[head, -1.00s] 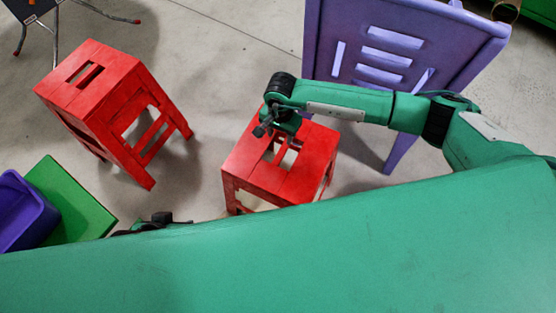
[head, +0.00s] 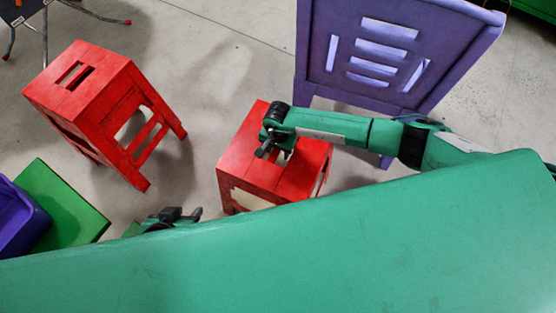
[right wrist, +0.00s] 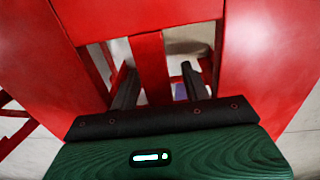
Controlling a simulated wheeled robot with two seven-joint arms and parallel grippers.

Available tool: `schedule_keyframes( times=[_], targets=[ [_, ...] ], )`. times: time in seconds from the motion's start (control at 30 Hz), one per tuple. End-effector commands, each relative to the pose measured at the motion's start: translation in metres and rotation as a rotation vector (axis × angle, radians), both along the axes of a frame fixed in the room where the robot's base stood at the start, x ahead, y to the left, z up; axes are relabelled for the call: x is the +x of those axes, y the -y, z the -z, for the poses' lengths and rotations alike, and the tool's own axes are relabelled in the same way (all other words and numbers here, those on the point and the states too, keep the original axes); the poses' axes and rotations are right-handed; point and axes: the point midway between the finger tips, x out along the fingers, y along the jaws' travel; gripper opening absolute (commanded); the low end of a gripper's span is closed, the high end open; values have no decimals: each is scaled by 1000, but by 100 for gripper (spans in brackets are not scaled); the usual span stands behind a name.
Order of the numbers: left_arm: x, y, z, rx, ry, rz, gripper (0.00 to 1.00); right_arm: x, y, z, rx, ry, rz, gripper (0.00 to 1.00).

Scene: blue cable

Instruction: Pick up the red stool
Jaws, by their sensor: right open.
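A red stool (head: 243,165) stands upright on the floor in the middle of the head view. My right gripper (head: 275,152) is over its seat, where the arm hides part of the slotted top. In the right wrist view, the right gripper (right wrist: 160,85) is open, with one finger on each side of the red bar (right wrist: 149,65) between the seat's slots. The fingers appear to reach into the slots, not closed on the bar. A second red stool (head: 85,85) stands to the left. My left gripper (head: 172,216) shows only partly, above my green body's edge; its jaws are unclear.
A purple chair (head: 390,35) stands just behind and right of the middle stool. A green board (head: 65,205) and a purple bin (head: 18,222) are at the lower left. Grey floor lies clear between the two stools.

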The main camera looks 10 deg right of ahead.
Motion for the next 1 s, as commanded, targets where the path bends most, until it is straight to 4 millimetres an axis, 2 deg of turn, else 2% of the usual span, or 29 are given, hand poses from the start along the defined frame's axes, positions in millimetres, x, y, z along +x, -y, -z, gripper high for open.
schedule_keyframes(
  times=[0.27,0.37,0.5,0.53,1.0],
  targets=[
    [1,2,0,-5,10,2,38,0,1,5,-1,1,1,47],
    [1,2,0,-5,10,2,38,0,1,5,-1,1,1,32],
    [1,2,0,-5,10,2,38,0,1,5,-1,1,1,4],
    [1,2,0,-5,10,2,38,0,1,5,-1,1,1,0],
    [1,2,0,-6,9,2,38,0,1,5,-1,1,1,0]
  ],
)
